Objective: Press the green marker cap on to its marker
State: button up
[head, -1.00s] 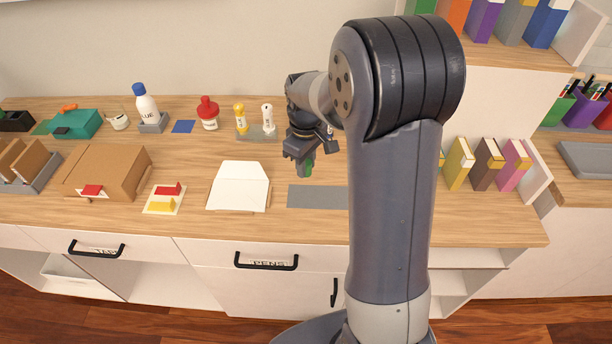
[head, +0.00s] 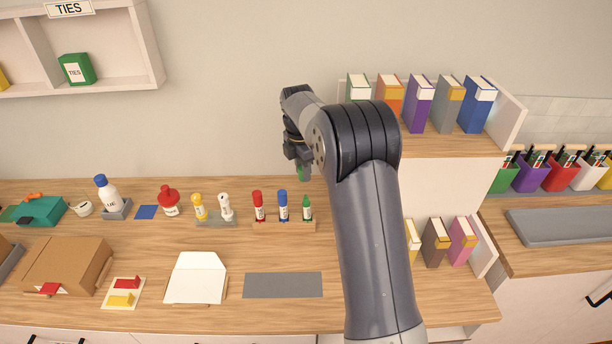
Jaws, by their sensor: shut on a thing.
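The green marker (head: 307,210) stands upright at the right end of a small wooden holder (head: 284,228), with a narrow green tip pointing up. My gripper (head: 300,172) is shut on the green marker cap (head: 300,174), a small green piece showing below the fingers. The cap hangs above and slightly left of the green marker in the picture, with a visible gap. The cap's upper part is hidden by the fingers.
A red marker (head: 259,207) and a blue marker (head: 283,207) stand left of the green one in the same holder. White and yellow bottles stand further left. A grey mat (head: 283,285) lies in front. Binders (head: 437,243) stand to the right.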

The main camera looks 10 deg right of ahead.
jog(key=shift+w+d, duration=0.1)
dwell(0.4)
jog(key=shift+d+f+b, duration=0.15)
jog(key=shift+f+b, duration=1.35)
jog(key=shift+f, duration=1.35)
jog(key=shift+w+d+f+b, duration=0.1)
jog(key=shift+f+b, duration=0.3)
jog(key=shift+f, duration=0.8)
jog(key=shift+d+f+b, duration=0.1)
jog(key=shift+f+b, duration=0.3)
jog(key=shift+f, duration=0.8)
jog(key=o, duration=0.8)
jog(key=shift+o, duration=1)
